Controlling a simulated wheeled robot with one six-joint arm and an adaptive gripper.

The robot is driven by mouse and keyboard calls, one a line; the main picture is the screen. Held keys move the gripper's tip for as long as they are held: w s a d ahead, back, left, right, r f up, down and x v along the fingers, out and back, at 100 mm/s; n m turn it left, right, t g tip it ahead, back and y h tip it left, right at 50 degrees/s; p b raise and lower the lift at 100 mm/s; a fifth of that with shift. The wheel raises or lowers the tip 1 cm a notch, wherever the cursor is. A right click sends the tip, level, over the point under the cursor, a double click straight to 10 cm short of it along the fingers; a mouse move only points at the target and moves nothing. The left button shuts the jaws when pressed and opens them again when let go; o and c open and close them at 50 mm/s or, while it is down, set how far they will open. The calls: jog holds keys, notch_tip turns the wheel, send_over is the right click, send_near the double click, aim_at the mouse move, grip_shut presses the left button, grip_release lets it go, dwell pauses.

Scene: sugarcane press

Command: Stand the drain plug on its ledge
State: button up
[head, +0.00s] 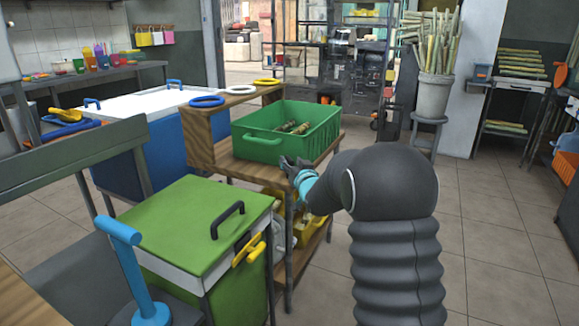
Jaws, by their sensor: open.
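My gripper (288,163) is open, just in front of the green crate (262,145), over the front part of the wooden stand (238,169). It is small in view, and I see nothing clearly between its fingers. I cannot pick out the drain plug or its ledge with certainty. A yellow-handled piece (250,250) sits at the right side of the green-lidded bin (195,225). My arm hides part of the stand's right side.
The green crate holds a few short cane pieces. Blue and yellow rings (207,101) lie along the raised wooden shelf. A white-topped blue chest (150,104) stands behind left. A bucket of canes (433,95) stands on a stool at right. The tiled floor (490,240) at right is clear.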

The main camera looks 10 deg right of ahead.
jog(key=shift+w, duration=0.1)
grip_shut()
dwell(0.3)
